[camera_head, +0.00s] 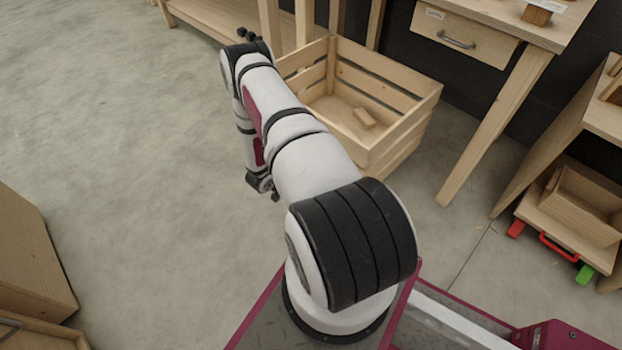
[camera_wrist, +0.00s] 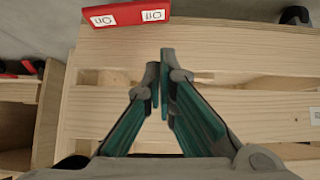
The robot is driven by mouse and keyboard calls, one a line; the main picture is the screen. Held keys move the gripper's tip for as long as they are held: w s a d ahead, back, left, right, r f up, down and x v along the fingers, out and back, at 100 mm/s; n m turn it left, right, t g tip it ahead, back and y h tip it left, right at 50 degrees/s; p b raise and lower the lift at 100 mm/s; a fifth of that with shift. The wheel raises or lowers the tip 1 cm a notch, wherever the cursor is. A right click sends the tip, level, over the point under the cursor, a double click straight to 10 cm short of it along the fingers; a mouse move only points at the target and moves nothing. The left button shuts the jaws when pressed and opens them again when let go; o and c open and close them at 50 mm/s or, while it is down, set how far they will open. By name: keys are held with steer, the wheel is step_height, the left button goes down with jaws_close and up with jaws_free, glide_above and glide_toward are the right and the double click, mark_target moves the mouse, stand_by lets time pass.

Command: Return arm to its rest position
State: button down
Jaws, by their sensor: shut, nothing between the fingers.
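My gripper (camera_wrist: 160,62) shows in the wrist view with its two teal-lined fingers shut and nothing between their tips. Pale wooden planks (camera_wrist: 240,50) lie behind the fingers. In the head view my white and black arm rises from my base and stretches toward the upper left, then bends down at its far end. The fingers cannot be made out there.
A drawer table (camera_head: 530,30) and a tray (camera_head: 585,228) are at right. A red On/Off piece (camera_wrist: 126,14) lies past my fingertips. Open floor (camera_head: 120,130) is at left.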

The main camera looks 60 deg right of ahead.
steer(key=shift+w+a+r, duration=0.1)
steer(key=shift+a+r, duration=0.15)
steer(key=shift+a, duration=0.05)
stand_by(0.5)
